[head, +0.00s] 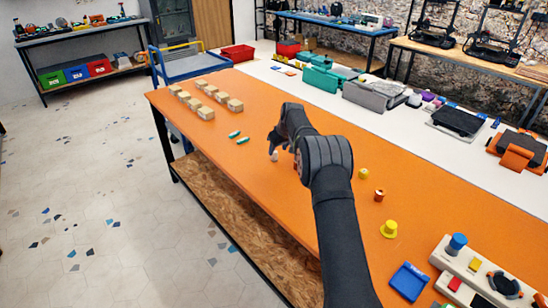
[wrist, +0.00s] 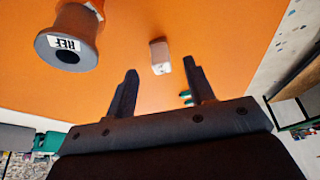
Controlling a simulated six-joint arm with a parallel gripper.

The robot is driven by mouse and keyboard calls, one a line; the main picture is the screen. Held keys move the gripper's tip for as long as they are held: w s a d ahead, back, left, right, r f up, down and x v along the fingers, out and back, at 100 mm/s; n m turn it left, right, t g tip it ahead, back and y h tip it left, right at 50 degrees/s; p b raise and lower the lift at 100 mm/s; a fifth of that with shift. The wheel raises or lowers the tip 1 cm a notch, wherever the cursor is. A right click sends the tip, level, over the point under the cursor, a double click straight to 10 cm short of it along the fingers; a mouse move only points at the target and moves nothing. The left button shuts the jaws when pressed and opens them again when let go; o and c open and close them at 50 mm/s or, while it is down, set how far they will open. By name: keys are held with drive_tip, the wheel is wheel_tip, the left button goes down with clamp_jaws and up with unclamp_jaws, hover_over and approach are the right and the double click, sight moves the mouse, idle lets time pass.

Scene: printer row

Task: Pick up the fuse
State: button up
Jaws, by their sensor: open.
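A small pale block-like piece, which looks like the fuse (wrist: 159,57), lies on the orange tabletop in the wrist view. In the head view the small white piece (head: 274,157) shows just below my gripper (head: 273,146). In the wrist view my gripper (wrist: 160,69) is open and empty. The pale piece appears between and slightly beyond the two fingertips, with orange table visible on both sides of it. I see no contact between fingers and piece.
A grey and orange spool-shaped part marked REF (wrist: 72,40) stands close by the left finger. Yellow parts (head: 388,229), a blue tray (head: 408,281) and a control panel (head: 480,275) are at the right.

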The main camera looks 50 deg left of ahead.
sight(276, 154)
drive_tip(key=shift+x, duration=2.8)
drive_tip(key=shift+w+a, duration=0.1)
drive_tip(key=shift+a, duration=0.05)
drive_tip(key=c, duration=1.1)
